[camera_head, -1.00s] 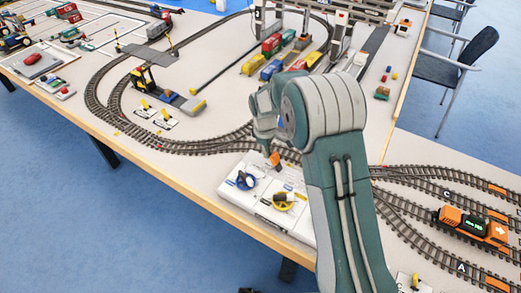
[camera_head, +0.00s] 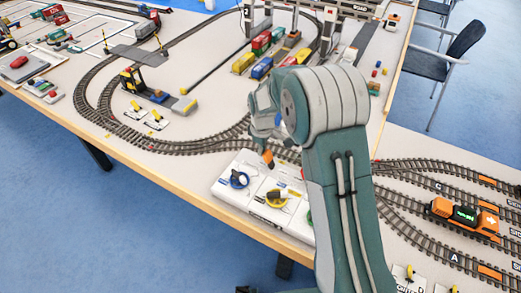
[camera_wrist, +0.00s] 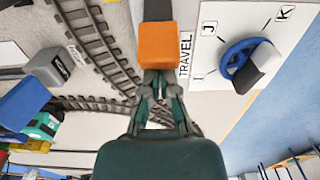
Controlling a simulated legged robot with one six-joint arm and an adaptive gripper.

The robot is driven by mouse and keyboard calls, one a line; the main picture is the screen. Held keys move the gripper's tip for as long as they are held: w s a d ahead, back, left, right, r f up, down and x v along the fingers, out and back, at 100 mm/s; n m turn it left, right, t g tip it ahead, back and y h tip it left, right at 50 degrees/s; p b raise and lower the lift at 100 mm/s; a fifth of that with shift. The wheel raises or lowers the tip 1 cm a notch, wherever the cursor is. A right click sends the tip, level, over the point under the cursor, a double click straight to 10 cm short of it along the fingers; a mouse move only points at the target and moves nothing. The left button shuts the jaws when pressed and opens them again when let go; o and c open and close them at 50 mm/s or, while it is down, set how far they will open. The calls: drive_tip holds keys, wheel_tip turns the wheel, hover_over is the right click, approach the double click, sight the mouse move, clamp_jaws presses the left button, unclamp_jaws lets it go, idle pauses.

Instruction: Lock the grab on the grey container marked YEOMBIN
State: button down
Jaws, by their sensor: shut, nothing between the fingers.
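My gripper (camera_wrist: 160,88) is shut and empty in the wrist view, its fingertips close against the orange knob (camera_wrist: 158,45) of a dark lever beside the word TRAVEL. I cannot tell whether they touch. In the head view the orange knob (camera_head: 267,158) shows just below my gripper (camera_head: 264,138), over the white control panel (camera_head: 228,194). The panel has a blue dial (camera_head: 239,179) and a yellow dial (camera_head: 276,198); the blue dial (camera_wrist: 244,62) shows close up with J and K marks. The gantry crane (camera_head: 332,20) stands at the back. I cannot make out the grey YEOMBIN container or the grab.
Coloured containers, including a yellow one (camera_head: 243,62) and a blue one (camera_head: 262,68), stand near the crane. Curved track (camera_head: 92,92) and a yellow-black forklift-like vehicle (camera_head: 133,79) lie left. An orange locomotive (camera_head: 466,215) stands at right. The table's wooden edge (camera_head: 160,181) runs along the front.

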sight(270, 156)
drive_tip(key=shift+d, duration=0.15)
drive_tip(key=shift+s+d+r+t+y, duration=0.3)
drive_tip(key=shift+d+t+y, duration=0.15)
drive_tip(key=shift+y, duration=0.2)
drive_tip(key=shift+s+d+r+t+y, duration=0.15)
drive_tip(key=shift+s+d+t+y, duration=0.15)
drive_tip(key=shift+d+t+y, duration=0.25)
drive_tip(key=shift+s+d+r, duration=0.1)
drive_tip(key=shift+s+d, duration=0.45)
drive_tip(key=shift+d, duration=0.05)
drive_tip(key=shift+r, duration=0.1)
drive_tip(key=shift+r, duration=0.75)
drive_tip(key=shift+r, duration=0.25)
drive_tip(key=v, duration=1.1)
drive_tip(key=shift+d, duration=0.2)
